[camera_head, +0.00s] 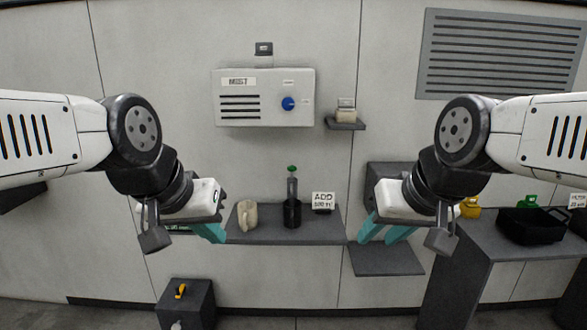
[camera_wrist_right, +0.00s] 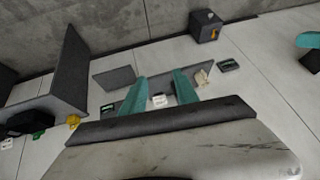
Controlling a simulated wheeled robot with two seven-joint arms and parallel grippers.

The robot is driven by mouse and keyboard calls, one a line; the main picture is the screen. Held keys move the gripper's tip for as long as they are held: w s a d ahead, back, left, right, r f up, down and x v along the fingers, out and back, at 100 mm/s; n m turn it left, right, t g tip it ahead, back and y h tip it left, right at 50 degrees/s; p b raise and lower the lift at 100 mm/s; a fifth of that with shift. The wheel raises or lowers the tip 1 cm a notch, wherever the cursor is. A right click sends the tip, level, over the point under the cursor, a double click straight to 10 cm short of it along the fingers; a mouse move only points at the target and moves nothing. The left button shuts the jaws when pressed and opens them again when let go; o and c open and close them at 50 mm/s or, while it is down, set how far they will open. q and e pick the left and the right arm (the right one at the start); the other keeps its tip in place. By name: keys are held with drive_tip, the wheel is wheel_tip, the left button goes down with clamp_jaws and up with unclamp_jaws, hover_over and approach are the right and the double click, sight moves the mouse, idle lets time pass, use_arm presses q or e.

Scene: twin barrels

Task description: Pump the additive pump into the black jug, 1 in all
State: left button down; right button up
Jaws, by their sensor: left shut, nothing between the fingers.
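A dark upright bottle shape with a grey neck and green top (camera_head: 292,182), apparently the additive pump, stands on the wall shelf beside the "ADD" card. Its lower part is black (camera_head: 292,215); I cannot tell whether this is the pump's body or the black jug in front of it. My left gripper (camera_head: 208,232) is shut and empty, left of the shelf. My right gripper (camera_head: 385,232) is right of the shelf, apart from the pump. In the right wrist view its teal fingers (camera_wrist_right: 160,92) are spread with nothing held between them.
A cream jug (camera_head: 247,216) stands left of the pump on the shelf (camera_head: 265,238). A "MIST" box (camera_head: 262,97) hangs above. A lower grey shelf (camera_head: 385,260) is at right. A side table (camera_head: 480,240) carries a black crate (camera_head: 532,228) and a yellow item (camera_head: 470,208).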

drive_tip(key=shift+c, duration=0.3)
idle(0.5)
clamp_jaws()
idle(1.6)
